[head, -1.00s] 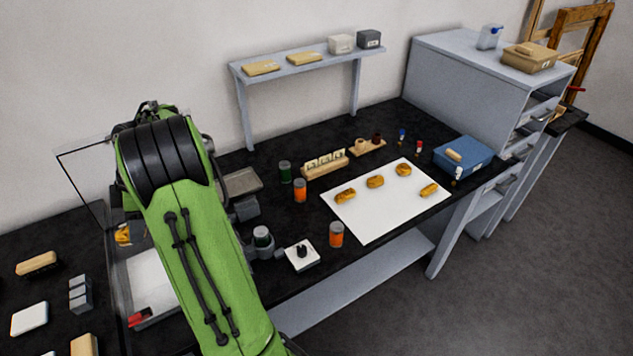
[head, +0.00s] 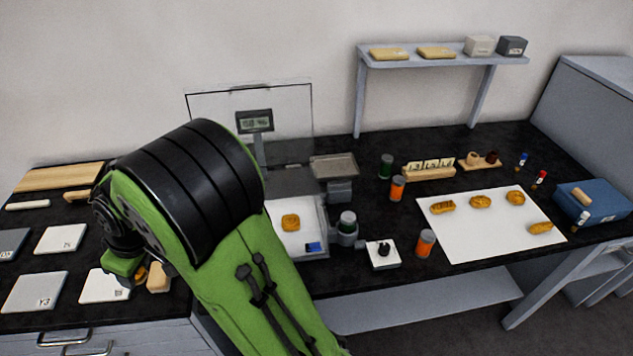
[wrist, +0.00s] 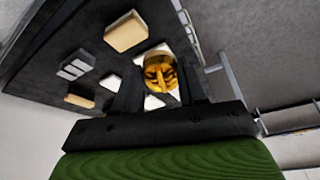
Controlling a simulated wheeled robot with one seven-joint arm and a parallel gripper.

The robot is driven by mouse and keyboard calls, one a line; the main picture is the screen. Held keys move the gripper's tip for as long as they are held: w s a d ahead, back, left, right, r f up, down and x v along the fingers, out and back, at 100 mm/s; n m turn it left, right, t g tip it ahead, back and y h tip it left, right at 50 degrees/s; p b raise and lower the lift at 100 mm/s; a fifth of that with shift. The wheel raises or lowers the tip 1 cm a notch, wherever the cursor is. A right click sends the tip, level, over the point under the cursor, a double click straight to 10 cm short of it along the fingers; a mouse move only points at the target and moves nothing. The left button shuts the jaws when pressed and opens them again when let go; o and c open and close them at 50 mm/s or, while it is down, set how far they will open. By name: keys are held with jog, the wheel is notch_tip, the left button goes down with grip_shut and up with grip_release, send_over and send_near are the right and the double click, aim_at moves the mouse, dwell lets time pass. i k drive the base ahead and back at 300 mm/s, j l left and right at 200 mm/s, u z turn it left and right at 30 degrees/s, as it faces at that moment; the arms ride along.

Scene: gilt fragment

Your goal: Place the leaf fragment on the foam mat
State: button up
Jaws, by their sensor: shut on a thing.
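A golden leaf-like fragment (wrist: 160,72) sits between the two dark fingers of my gripper (wrist: 158,88) in the wrist view. My gripper is shut on it. In the head view my gripper (head: 132,277) is at the left, over the left table, mostly hidden by my green arm; a bit of gold shows there. Several flat white squares (head: 60,239) lie on that table, one marked Y3 (head: 35,292). A large white sheet (head: 470,240) with several golden fragments lies on the right table. I cannot tell which of these is the foam mat.
A tan block (head: 158,278) lies close to my gripper. Orange and green jars (head: 426,243) and a blue box (head: 597,200) stand to the right.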

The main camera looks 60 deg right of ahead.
aim_at(491, 219)
jog(key=k+l+z, duration=0.1)
jog(key=z, duration=0.3)
jog(key=k+l+z, duration=0.15)
jog(key=l+z, duration=0.15)
jog(key=k+l+z, duration=0.15)
jog(key=l+z, duration=0.15)
jog(key=k+l+z, duration=0.1)
jog(key=l+z, duration=0.2)
